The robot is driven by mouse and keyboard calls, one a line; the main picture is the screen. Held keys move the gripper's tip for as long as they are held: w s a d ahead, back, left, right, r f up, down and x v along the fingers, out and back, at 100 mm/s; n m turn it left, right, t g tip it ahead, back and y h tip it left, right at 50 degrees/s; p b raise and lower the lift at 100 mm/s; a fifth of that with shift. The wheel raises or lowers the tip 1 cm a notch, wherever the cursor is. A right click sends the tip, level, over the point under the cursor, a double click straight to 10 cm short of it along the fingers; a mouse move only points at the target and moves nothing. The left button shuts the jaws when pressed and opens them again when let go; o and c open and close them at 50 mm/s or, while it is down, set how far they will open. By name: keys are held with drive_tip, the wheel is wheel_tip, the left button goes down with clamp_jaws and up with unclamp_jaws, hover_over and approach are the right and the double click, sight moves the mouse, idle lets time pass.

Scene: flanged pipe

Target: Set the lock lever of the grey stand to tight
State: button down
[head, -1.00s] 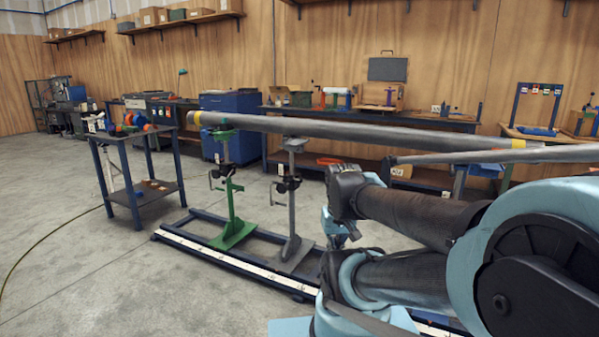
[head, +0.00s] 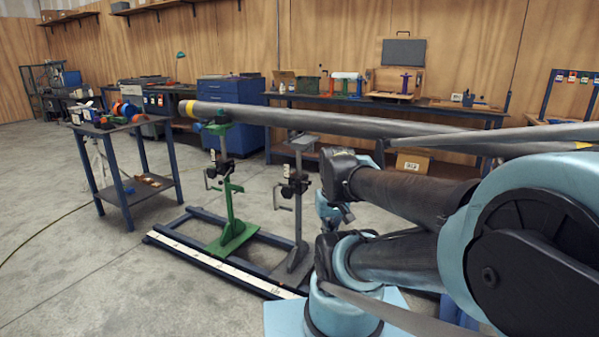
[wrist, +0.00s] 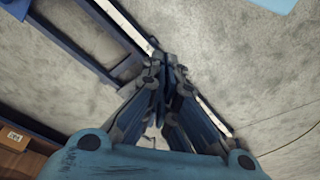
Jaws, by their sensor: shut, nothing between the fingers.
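The grey stand (head: 298,205) is upright on the dark blue floor rail, right of the green stand (head: 229,200). Its dark clamp with the lock lever (head: 283,188) is at mid-height; the lever is too small to tell whether it is tight or loose. The stand's flat head (head: 302,143) shows below the long pipe (head: 270,115); I cannot tell whether they touch. My gripper (wrist: 160,65) is shut and empty in the wrist view, pointing over the floor and rail. In the head view my arm's end is right of the grey stand, apart from it and partly hidden.
The floor rail (head: 190,245) with a white strip lies under both stands. A small blue table (head: 125,195) with coloured parts stands left. A blue cabinet (head: 230,90) and workbench (head: 440,112) line the back wall. The floor at the front left is clear.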

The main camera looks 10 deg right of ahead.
drive_tip(key=shift+w+a, duration=0.1)
drive_tip(key=shift+w, duration=0.05)
drive_tip(key=w+d+r+m+t+h, duration=0.1)
drive_tip(key=w+d+r+m+h, duration=0.2)
drive_tip(key=w, duration=0.8)
drive_tip(key=w+r+m+t+h, duration=0.1)
drive_tip(key=w+r+m, duration=0.1)
drive_tip(key=w+r, duration=0.65)
drive_tip(key=w+a+f+m+t+h, duration=0.1)
drive_tip(key=w+a+f, duration=0.1)
drive_tip(key=w, duration=0.7)
drive_tip(key=w+a+f+m+t+h, duration=0.1)
drive_tip(key=w+a+f+m+t, duration=0.1)
drive_tip(key=w, duration=0.8)
drive_tip(key=w+a+f+m+t+h, duration=0.1)
drive_tip(key=w+a+f, duration=0.1)
drive_tip(key=w, duration=0.8)
drive_tip(key=shift+w+a+f, duration=0.15)
drive_tip(key=shift+w+f, duration=0.05)
drive_tip(key=shift+w, duration=0.05)
